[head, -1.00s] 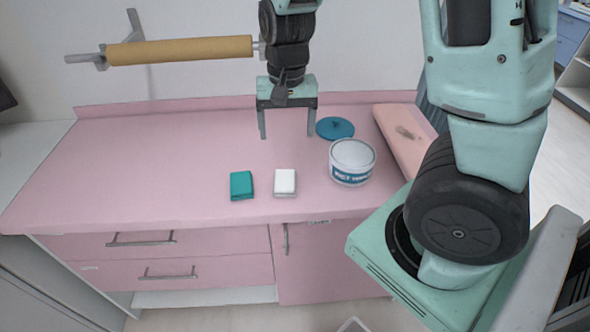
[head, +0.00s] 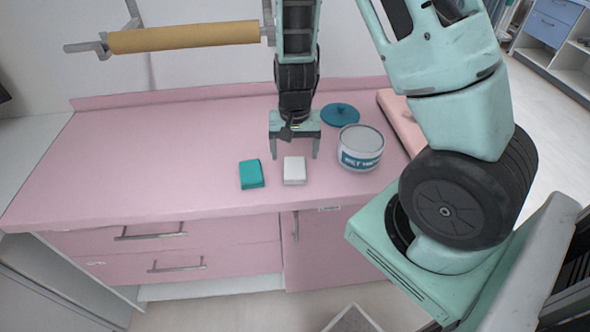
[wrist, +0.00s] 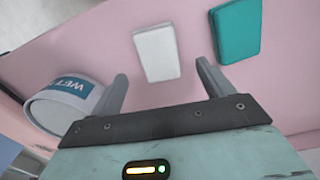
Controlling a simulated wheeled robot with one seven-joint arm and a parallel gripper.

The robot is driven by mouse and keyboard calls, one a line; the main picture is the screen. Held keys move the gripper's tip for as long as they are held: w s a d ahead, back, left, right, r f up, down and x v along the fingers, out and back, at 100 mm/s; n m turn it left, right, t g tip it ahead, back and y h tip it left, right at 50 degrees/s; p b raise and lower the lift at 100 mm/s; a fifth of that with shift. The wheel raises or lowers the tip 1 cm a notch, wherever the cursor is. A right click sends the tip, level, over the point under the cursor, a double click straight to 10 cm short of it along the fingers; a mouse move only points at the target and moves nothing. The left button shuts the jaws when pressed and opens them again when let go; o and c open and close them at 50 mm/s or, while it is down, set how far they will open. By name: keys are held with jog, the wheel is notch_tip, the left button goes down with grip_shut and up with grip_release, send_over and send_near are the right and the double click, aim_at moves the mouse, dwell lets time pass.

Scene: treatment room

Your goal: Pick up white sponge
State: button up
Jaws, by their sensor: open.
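The white sponge (head: 294,170) lies flat on the pink counter (head: 130,165), near its front edge. It also shows in the wrist view (wrist: 157,53), just beyond my fingertips and roughly between them. A teal sponge (head: 251,174) lies just left of it, apart; in the wrist view the teal sponge (wrist: 236,30) is on the right. My gripper (head: 295,155) is open and empty, pointing down above and slightly behind the white sponge. Its two fingers (wrist: 161,82) do not reach around the sponge.
A tub labelled as wet wipes (head: 361,147) stands right of the white sponge, close to my right finger. Its blue lid (head: 341,115) lies behind it. A pink pad (head: 393,117) is at the right end. The counter's left side is clear.

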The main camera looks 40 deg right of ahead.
aim_at(295, 166)
jog(key=shift+s+f, duration=0.1)
jog(key=shift+f, duration=2.15)
jog(key=c, duration=1.1)
jog(key=shift+r, duration=0.1)
notch_tip(295, 166, up, 10)
jog(key=shift+f+p, duration=0.1)
jog(key=shift+p, duration=0.35)
